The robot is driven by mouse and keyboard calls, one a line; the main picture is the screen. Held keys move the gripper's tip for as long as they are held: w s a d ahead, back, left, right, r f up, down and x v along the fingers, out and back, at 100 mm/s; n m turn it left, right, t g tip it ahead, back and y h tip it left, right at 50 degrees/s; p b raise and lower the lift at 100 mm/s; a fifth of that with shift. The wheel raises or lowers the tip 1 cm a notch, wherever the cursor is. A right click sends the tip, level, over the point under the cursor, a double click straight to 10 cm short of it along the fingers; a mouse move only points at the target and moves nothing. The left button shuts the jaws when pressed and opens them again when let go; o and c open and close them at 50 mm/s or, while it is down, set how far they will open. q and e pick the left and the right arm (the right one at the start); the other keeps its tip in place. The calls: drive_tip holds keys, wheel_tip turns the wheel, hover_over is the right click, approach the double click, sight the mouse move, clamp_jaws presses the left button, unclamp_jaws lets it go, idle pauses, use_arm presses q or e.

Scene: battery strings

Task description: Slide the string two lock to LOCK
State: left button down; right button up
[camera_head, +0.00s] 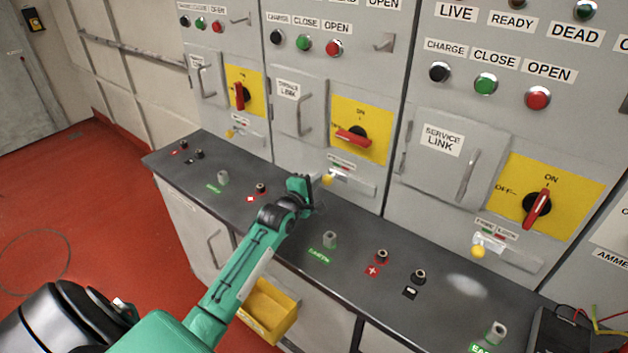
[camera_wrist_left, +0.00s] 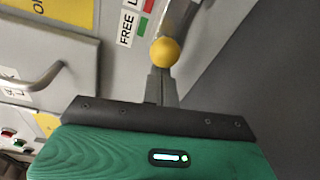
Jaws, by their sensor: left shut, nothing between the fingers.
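The string two lock is a small yellow knob (camera_head: 327,180) low on the middle cabinet panel, at the left end of its slot under a small FREE/LOCK label with red and green patches. In the left wrist view the yellow knob (camera_wrist_left: 165,52) sits on a grey metal bar, nearer the FREE and green end of the label (camera_wrist_left: 138,20). My left gripper (camera_head: 312,187) is just left of the knob in the head view. Its shut fingers (camera_wrist_left: 160,86) are empty and point at the knob, close to it; I cannot tell whether they touch. My right gripper is not in view.
A red rotary switch (camera_head: 353,137) sits above the lock. The dark counter ledge (camera_head: 290,235) with several sockets runs below. Similar yellow knobs are on the left panel (camera_head: 230,134) and right panel (camera_head: 478,252). A yellow bin (camera_head: 268,310) is below the counter.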

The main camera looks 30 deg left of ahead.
sight(327, 185)
use_arm(q)
drive_tip(key=shift+s+d+r+p, duration=0.15)
drive_tip(key=shift+d+p, duration=0.6)
drive_tip(key=shift+d, duration=1.05)
drive_tip(key=shift+a, duration=0.1)
